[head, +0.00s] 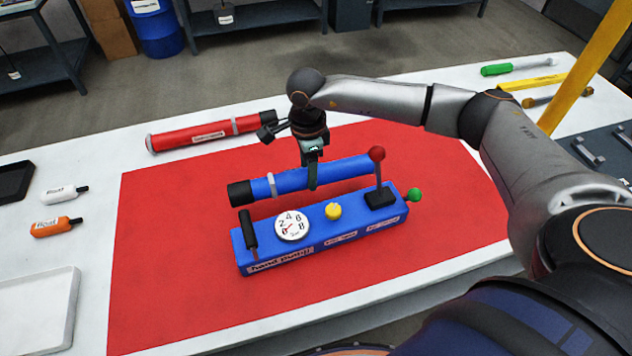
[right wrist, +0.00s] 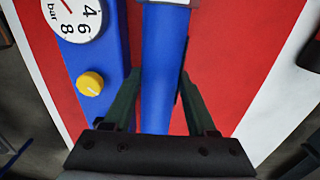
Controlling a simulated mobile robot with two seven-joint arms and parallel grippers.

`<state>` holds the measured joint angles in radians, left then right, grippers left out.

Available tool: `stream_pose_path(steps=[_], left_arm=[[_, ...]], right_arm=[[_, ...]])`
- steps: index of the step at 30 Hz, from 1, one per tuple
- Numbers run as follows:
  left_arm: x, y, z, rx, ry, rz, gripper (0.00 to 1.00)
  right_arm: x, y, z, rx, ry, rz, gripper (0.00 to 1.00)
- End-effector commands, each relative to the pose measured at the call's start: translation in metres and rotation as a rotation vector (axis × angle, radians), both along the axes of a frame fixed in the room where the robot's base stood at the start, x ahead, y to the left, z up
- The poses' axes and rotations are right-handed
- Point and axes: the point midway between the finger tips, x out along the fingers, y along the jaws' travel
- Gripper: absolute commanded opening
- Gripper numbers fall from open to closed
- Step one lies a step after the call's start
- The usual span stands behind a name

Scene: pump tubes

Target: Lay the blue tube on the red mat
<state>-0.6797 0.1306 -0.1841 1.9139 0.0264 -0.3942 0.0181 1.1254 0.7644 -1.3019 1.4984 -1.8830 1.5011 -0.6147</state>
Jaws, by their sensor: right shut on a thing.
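The blue tube (head: 335,174) has a black end at its left and a grey band. It is level, just behind the blue hand pump (head: 320,243) and over the red mat (head: 170,285). My right gripper (head: 312,180) is shut around the tube near its middle, from above. In the right wrist view the tube (right wrist: 162,75) runs between the two fingers, alongside the pump. I cannot tell whether the tube touches the mat or hangs just above it. My left gripper is not in view.
The pump has a gauge (head: 292,225), a yellow knob (head: 334,211) and a red-balled lever (head: 377,154) near the tube's right end. A red tube (head: 200,135) lies at the back left. The mat's left and front parts are bare.

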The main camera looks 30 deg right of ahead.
Motion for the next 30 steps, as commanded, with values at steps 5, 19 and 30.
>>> stream_pose_path(steps=[5, 19, 30], left_arm=[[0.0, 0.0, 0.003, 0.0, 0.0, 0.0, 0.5], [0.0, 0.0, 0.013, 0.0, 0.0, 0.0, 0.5], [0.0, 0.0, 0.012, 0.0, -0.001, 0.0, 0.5]], right_arm=[[-0.007, -0.006, -0.011, 0.001, -0.001, 0.0, 0.0], [-0.012, -0.01, -0.051, 0.001, -0.002, 0.001, 0.0], [-0.013, -0.011, -0.052, 0.0, 0.0, 0.0, 0.7]])
